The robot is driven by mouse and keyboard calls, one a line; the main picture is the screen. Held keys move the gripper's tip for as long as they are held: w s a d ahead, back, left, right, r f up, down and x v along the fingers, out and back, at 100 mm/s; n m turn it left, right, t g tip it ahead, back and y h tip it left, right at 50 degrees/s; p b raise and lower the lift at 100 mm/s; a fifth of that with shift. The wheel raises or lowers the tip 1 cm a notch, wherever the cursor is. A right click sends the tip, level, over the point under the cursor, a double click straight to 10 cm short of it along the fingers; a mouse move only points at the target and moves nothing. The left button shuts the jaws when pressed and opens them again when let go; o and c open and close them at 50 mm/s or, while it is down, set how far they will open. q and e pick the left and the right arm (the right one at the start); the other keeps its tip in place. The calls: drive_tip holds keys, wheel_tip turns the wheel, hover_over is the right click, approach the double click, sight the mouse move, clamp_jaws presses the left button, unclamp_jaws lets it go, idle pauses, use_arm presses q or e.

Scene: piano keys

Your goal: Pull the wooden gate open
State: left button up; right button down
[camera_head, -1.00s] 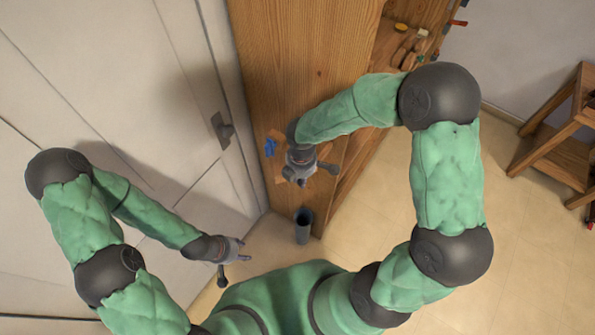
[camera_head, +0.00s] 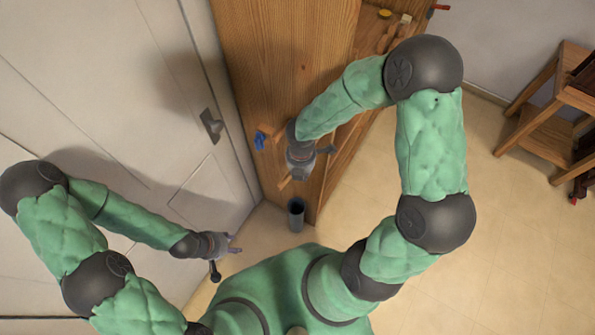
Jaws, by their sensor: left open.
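The wooden gate appears to be the tall brown wood-grain panel (camera_head: 280,65) at top centre, beside a grey-white door. My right gripper (camera_head: 306,168) is low in front of this panel, at its right side. Its fingers point down and apart, but the dark hand hides what lies between them, so I cannot tell whether it holds anything. A small blue piece (camera_head: 260,140) sits at the panel's lower left edge. My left gripper (camera_head: 228,257) is open and empty, low at centre left, apart from the panel and in front of the white door.
The white door (camera_head: 110,100) with a metal handle (camera_head: 212,126) fills the left. A dark cylindrical bin (camera_head: 296,215) stands on the floor below the panel. Wooden shelves (camera_head: 385,30) hold small items. A wooden stand (camera_head: 545,130) is at right. Tiled floor at lower right is clear.

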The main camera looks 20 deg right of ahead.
idle(0.3)
drive_tip(key=c, duration=1.5)
unclamp_jaws()
drive_tip(key=shift+s, duration=0.1)
drive_tip(key=shift+o, duration=0.2)
drive_tip(key=shift+r, duration=0.5)
wheel_tip(320, 180, up, 11)
